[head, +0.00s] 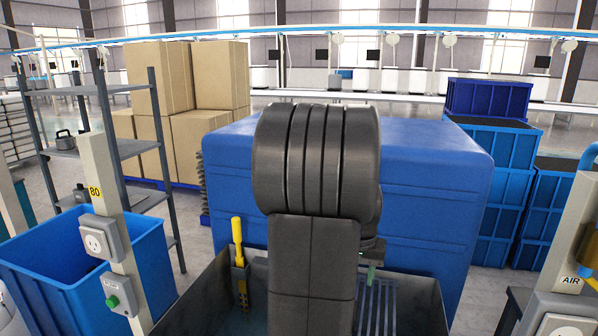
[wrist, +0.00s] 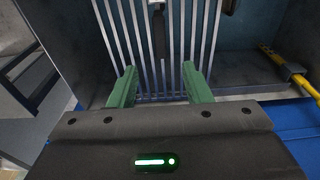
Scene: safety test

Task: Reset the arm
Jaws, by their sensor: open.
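My arm stands upright in the middle of the head view, its dark padded links blocking much of the scene behind. My gripper shows in the wrist view (wrist: 160,88) with two green fingers spread apart and nothing between them. The fingers point toward a rack of light metal bars (wrist: 175,45) inside a grey metal bin. A dark narrow object (wrist: 158,35) lies along the bars beyond the fingertips. In the head view the gripper is mostly hidden behind my arm.
A grey bin (head: 205,295) surrounds the area below my arm, with a yellow-handled tool (head: 238,245) at its left. A large blue box (head: 430,170) stands behind. A blue tub (head: 60,265) and shelf are left; stacked blue crates (head: 500,180) and a post are right.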

